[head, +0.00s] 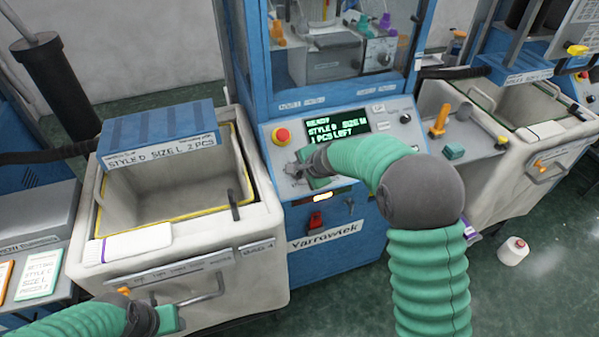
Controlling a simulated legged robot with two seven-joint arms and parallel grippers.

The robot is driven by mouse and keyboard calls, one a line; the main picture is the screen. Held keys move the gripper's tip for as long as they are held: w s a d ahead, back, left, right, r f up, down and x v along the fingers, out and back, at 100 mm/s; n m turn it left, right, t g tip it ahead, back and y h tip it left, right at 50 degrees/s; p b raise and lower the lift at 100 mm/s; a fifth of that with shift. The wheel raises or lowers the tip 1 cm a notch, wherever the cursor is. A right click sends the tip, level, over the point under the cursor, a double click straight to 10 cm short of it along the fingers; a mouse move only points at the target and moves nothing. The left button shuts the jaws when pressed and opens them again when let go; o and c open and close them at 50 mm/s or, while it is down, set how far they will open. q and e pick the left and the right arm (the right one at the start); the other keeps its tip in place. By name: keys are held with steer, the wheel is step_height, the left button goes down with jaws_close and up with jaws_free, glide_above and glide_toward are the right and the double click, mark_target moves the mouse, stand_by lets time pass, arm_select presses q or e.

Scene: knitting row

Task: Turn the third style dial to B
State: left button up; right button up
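The blue Yarrowtek machine (330,240) stands in the middle. Its light sloped control panel (390,115) has a dark screen (338,125) with green text that seems to read READY, STYLE D, SIZE M, 1 PCS LEFT. My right gripper (293,171) is at the panel's lower left, below the red stop button. Its fingers are small and seen from behind, and I cannot tell whether they are open or shut. No style dial shows clearly; the gripper and arm cover that part of the panel. My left gripper (178,317) is low at the left, near a bin's handle; its finger state is unclear.
The red stop button (282,136) sits just above my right gripper. A large pale bin (190,262) stands to the left, with a blue STYLE D, SIZE L box (160,133) over it. A white yarn cone (513,251) is on the green floor at right.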

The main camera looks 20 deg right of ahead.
jaws_close()
steer(key=shift+n, duration=1)
steer(key=shift+o, duration=2.2)
jaws_free()
steer(key=p+v, duration=0.1)
steer(key=v, duration=1.5)
steer(key=shift+r, duration=0.4)
